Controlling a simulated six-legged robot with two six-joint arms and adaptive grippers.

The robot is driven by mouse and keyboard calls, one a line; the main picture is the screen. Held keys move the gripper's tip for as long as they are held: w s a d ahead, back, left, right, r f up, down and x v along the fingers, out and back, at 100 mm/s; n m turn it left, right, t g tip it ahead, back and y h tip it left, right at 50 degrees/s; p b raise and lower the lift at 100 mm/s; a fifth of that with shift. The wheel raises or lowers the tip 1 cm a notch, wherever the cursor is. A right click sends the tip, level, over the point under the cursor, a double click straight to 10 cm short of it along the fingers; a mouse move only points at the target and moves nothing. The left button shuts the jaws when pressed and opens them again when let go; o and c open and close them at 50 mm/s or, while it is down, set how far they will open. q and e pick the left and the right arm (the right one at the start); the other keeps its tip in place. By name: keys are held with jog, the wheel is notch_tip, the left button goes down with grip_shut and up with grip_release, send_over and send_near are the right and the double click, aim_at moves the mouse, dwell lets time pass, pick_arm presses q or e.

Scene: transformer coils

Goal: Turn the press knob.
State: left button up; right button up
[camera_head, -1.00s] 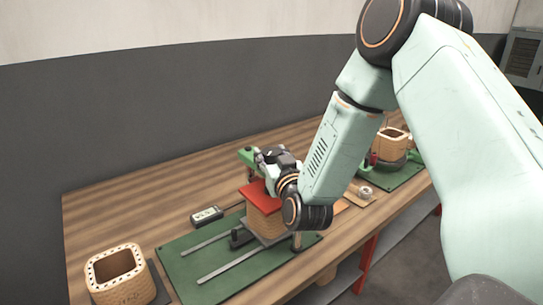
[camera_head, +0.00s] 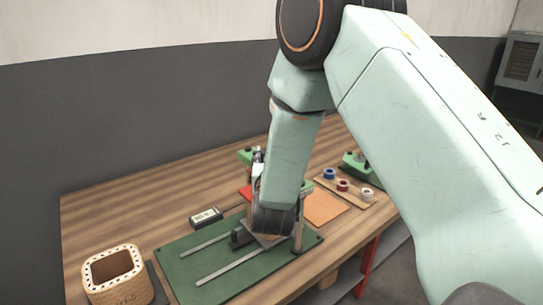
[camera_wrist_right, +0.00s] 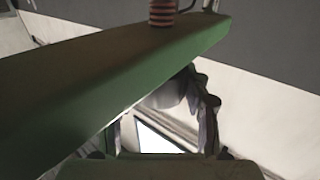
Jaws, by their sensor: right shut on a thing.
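My right gripper (camera_head: 258,167) is at the top of the press, beside the beam, mostly behind my wrist. In the right wrist view the green beam (camera_wrist_right: 105,70) crosses in front of my fingers. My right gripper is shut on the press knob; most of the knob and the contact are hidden. My left gripper is not in view.
A small meter (camera_head: 206,217) lies behind the base plate. Several tape rolls (camera_head: 342,185) sit on a board at the right, near a second green fixture (camera_head: 358,165). The table's left back is clear.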

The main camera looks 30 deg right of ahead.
jog(key=o, duration=1.2)
jog(key=shift+s+r, duration=0.15)
jog(key=shift+v, duration=3.65)
